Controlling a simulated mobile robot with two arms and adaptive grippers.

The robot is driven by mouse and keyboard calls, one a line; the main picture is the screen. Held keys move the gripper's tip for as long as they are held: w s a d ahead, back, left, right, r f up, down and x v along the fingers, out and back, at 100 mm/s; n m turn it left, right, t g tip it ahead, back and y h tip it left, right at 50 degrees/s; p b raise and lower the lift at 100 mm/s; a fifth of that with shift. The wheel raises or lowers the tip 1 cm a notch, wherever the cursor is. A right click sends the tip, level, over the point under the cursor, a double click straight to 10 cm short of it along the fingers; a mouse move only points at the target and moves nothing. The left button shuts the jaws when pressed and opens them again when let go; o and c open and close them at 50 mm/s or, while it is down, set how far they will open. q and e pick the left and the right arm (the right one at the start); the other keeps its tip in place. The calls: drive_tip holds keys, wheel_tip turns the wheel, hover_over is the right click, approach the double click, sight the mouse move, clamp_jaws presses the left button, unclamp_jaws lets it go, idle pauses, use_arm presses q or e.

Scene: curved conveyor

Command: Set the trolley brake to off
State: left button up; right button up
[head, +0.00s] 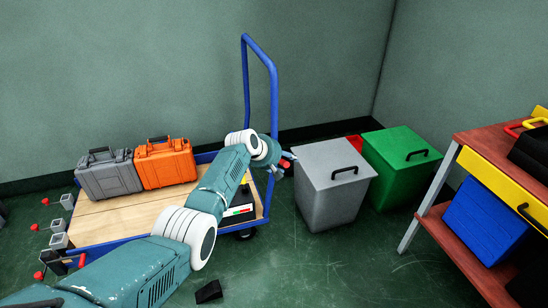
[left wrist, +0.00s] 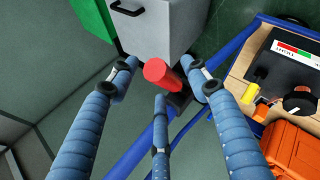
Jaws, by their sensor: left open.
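The trolley (head: 110,216) has a wooden deck and blue frame, with a tall blue handle (head: 273,95) at its far right end. My left arm reaches across the deck to the trolley's right end. My left gripper (head: 284,164) is open there, low by the handle. In the left wrist view a red knob (left wrist: 158,72) on a dark base lies between the open fingers of my left gripper (left wrist: 162,80), beside the blue frame. I cannot tell whether the fingers touch it. A black panel with a red and green label (left wrist: 294,48) lies on the deck; the brake's setting is unclear.
A grey case (head: 108,178) and an orange case (head: 166,165) stand on the deck. A grey bin (head: 333,195) and a green bin (head: 403,165) stand close right of my left gripper. A red-topped workbench (head: 490,150) is at far right. Floor in front of the bins is clear.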

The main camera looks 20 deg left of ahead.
use_arm(q)
drive_tip(key=v, duration=1.1)
drive_tip(key=shift+f, duration=0.15)
